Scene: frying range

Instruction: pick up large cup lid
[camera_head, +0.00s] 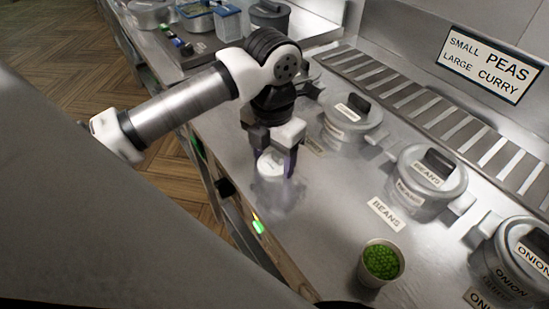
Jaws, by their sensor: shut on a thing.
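My gripper (275,160) points down over the steel counter, left of the lidded pots. It is shut on a small round white lid (270,164), which shows between its fingers. Below the lid there is a pale, blurred patch on the counter; I cannot tell whether a clear cup or only a reflection is there. A cup of green peas (381,262) stands open, without a lid, at the front of the counter, to the right of my gripper.
Lidded pots labelled BEANS (424,187) and ONION (510,270) stand along the right, with another lidded pot (350,128) close beside my gripper. A slotted steel rail (430,113) runs behind them. A sign (490,64) reads "SMALL PEAS LARGE CURRY". Clear counter lies between gripper and peas.

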